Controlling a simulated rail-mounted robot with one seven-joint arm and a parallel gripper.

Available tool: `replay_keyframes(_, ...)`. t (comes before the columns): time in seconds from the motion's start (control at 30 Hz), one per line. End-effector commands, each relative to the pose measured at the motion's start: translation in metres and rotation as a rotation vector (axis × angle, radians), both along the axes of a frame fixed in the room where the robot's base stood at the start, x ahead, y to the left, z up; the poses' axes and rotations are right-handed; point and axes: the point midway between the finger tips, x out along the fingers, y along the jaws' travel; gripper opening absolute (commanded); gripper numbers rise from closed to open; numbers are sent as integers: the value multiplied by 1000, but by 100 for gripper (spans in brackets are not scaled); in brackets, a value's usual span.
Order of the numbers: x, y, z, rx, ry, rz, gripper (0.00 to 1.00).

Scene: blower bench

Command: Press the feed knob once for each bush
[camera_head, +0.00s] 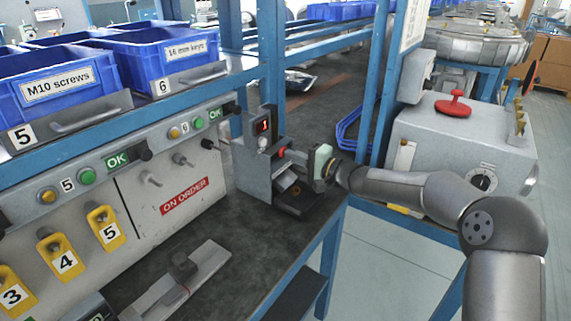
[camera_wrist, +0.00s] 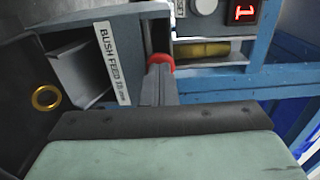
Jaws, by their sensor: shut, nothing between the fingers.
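The bush feed unit (camera_head: 251,171) is a grey box on the dark bench; its label, "BUSH FEED" (camera_wrist: 108,62), shows in the wrist view. Its red feed knob (camera_head: 281,153) faces my gripper (camera_head: 292,155). In the wrist view my closed, empty fingers (camera_wrist: 160,72) point straight at the knob (camera_wrist: 160,59) and overlap its front edge. They look touching or nearly so; I cannot tell whether it is pushed in. The unit's red display (camera_head: 264,126) seems to read 1. One brass bush (camera_wrist: 46,97) lies on the dark surface beside the chute.
A brass-coloured piece (camera_wrist: 202,50) shows in a slot below the display. A grey machine with a red mushroom button (camera_head: 454,104) stands to the right. Blue bins (camera_head: 60,84) sit on the left shelf. A metal fixture (camera_head: 184,280) lies on the front of the bench.

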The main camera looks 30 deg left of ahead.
Motion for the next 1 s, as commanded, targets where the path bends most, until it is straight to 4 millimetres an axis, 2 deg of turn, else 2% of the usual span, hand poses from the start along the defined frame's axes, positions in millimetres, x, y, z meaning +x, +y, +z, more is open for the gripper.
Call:
replay_keyframes(0.03,-5,5,2,4,2,8,0)
replay_keyframes(0.2,-5,5,2,5,2,9,0)
replay_keyframes(0.37,-6,-7,-1,5,1,9,0)
replay_keyframes(0.47,-7,-25,-3,4,-1,9,0)
replay_keyframes(0.8,-11,-102,2,2,0,9,0)
replay_keyframes(1.0,-12,-129,2,1,-1,10,0)
